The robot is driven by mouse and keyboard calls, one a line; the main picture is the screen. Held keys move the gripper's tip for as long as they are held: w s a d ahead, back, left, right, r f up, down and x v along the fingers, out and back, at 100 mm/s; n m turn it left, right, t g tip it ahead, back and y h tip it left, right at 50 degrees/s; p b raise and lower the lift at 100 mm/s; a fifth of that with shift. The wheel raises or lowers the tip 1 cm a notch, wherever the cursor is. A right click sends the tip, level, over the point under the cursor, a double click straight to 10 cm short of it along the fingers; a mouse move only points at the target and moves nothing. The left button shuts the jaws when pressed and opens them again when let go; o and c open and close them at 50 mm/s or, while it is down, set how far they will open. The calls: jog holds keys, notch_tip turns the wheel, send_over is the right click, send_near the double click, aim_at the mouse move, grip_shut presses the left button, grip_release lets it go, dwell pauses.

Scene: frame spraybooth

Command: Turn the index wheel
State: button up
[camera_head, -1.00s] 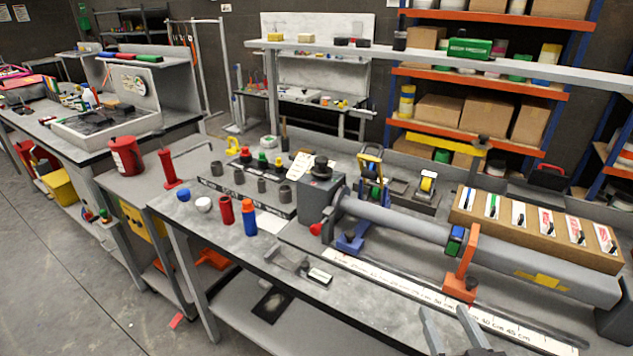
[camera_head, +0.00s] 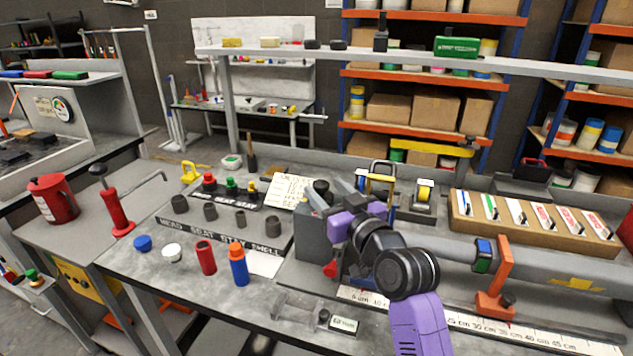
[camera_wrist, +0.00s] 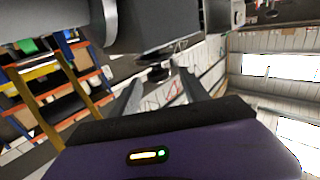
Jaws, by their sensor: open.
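The grey headstock box (camera_head: 309,222) stands on the bench at the left end of the grey tube. A black round knob (camera_head: 321,187), which looks like the index wheel, sits on its top. My gripper (camera_head: 338,190) is beside the knob, largely covered by my purple and black wrist. In the wrist view my gripper (camera_wrist: 160,88) is open, its two grey fingers spread apart. A small dark round piece, probably the knob (camera_wrist: 157,73), shows between the fingertips. I cannot tell whether either finger touches it. My arm hides much of the box's right side.
The grey tube (camera_head: 540,265) runs right, with an orange clamp post (camera_head: 494,285) before it. A card tray (camera_head: 530,218) lies behind. A labelled block (camera_head: 225,220), a red cylinder (camera_head: 205,257) and an orange-capped blue bottle (camera_head: 239,265) stand left. A ruler strip (camera_head: 465,325) lies in front.

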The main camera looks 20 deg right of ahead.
aim_at(325, 188)
jog(key=shift+w+a, duration=0.2)
jog(key=shift+w, duration=1.4)
grip_shut()
